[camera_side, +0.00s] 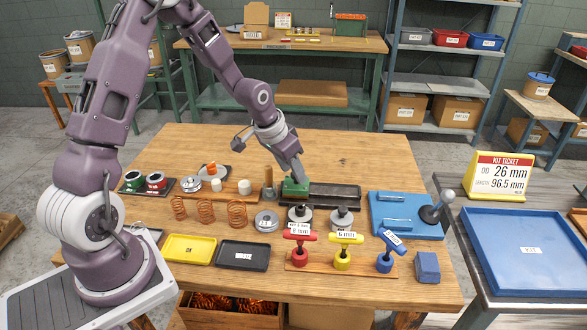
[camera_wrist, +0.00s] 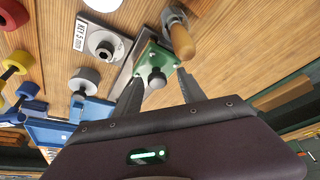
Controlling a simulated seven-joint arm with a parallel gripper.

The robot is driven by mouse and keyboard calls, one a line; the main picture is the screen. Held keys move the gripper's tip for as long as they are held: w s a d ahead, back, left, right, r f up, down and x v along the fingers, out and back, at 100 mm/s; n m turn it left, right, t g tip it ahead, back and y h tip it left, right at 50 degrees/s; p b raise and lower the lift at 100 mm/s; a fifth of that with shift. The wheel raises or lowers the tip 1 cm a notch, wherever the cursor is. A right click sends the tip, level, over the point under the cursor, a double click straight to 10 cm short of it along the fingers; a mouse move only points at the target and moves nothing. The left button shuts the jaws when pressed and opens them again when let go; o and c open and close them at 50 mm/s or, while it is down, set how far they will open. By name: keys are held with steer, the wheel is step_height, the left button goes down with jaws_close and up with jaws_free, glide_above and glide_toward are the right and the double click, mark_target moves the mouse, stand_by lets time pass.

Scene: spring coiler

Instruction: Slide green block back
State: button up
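The green block (camera_side: 295,188) sits at the left end of a dark rail (camera_side: 338,194) in the side view. In the wrist view the green block (camera_wrist: 165,62) carries a grey round knob (camera_wrist: 157,79). My gripper (camera_side: 298,177) is right above the block, pointing down. In the wrist view my gripper (camera_wrist: 161,76) has its two fingers apart, with the knob showing between their tips. I see gaps beside the knob, so the fingers look open; contact with the block cannot be told.
A wooden-handled post (camera_side: 268,182) stands close left of the block. Grey round spools (camera_side: 300,215) stand just in front. Springs (camera_side: 206,211) stand front left, and a blue fixture with a lever (camera_side: 405,216) is right. The table behind the rail is clear.

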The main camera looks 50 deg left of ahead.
mark_target(285, 187)
steer(key=s+d+r+y, duration=0.1)
steer(key=s+d+r, duration=0.15)
steer(key=r, duration=0.35)
steer(key=s+d+r, duration=0.1)
steer(key=s+r, duration=0.3)
steer(key=r, duration=0.2)
steer(key=s+d+r, duration=0.2)
steer(key=s, duration=0.5)
steer(key=s+d+r, duration=0.3)
steer(key=s, duration=0.4)
steer(key=s+d+r+t+h, duration=0.1)
steer(key=s+d+r, duration=0.2)
steer(key=s, duration=0.4)
steer(key=shift+s+d+r, duration=0.2)
steer(key=shift+s+d, duration=0.05)
